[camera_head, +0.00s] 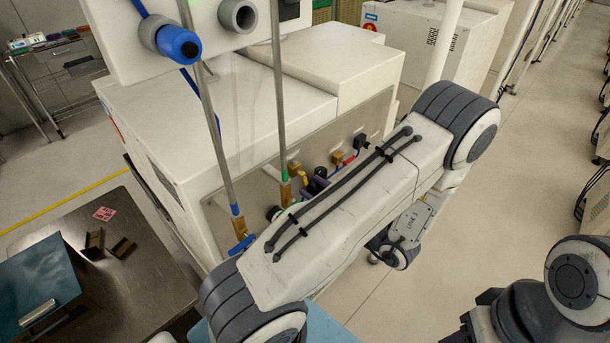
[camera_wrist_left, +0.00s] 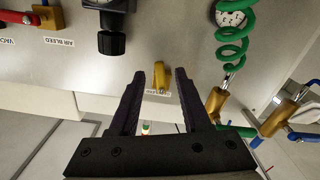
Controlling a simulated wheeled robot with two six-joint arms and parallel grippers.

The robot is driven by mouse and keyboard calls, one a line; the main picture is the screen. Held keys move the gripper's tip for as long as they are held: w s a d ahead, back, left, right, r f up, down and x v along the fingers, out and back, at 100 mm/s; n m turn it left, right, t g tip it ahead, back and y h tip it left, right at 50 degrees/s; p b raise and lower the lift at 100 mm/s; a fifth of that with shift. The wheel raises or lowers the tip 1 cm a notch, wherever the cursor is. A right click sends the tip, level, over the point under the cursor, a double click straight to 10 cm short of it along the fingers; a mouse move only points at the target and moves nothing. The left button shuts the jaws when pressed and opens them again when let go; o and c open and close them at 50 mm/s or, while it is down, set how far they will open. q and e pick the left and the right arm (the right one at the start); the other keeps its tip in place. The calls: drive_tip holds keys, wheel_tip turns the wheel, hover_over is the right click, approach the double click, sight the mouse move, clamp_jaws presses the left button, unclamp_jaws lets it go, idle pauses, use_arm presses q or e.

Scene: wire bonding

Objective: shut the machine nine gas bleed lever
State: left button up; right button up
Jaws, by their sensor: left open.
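In the left wrist view, a small yellow lever (camera_wrist_left: 159,75) sticks out from the machine's grey panel (camera_wrist_left: 180,40). A white label under it is partly hidden and I cannot read it in full. My left gripper (camera_wrist_left: 160,78) is open, with its two dark fingers on either side of the lever. I cannot tell whether either finger touches it. In the head view my left gripper (camera_head: 316,184) is at the front panel, largely hidden behind my own arm. A yellow piece (camera_head: 302,178) shows just beside it. My right gripper is not in view.
In the left wrist view, a black knob (camera_wrist_left: 111,42) is left of the lever and a green coiled hose (camera_wrist_left: 236,50) right of it. A brass fitting (camera_wrist_left: 285,112) is at far right; the "AIR BLEED" label (camera_wrist_left: 59,42) is upper left. A dark table (camera_head: 140,265) stands left.

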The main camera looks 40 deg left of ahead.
sight(303, 183)
use_arm(q)
drive_tip(key=a+p, duration=0.1)
drive_tip(key=a, duration=0.1)
drive_tip(key=shift+a+r, duration=0.1)
drive_tip(key=shift+a, duration=0.25)
drive_tip(key=shift+w+a, duration=0.15)
drive_tip(key=shift+a, duration=0.45)
clamp_jaws()
drive_tip(key=shift+s+m+p, duration=0.2)
drive_tip(key=shift+m, duration=0.65)
drive_tip(key=shift+s+m+p, duration=0.15)
drive_tip(key=shift+s+m, duration=0.05)
drive_tip(key=shift+m, duration=0.65)
unclamp_jaws()
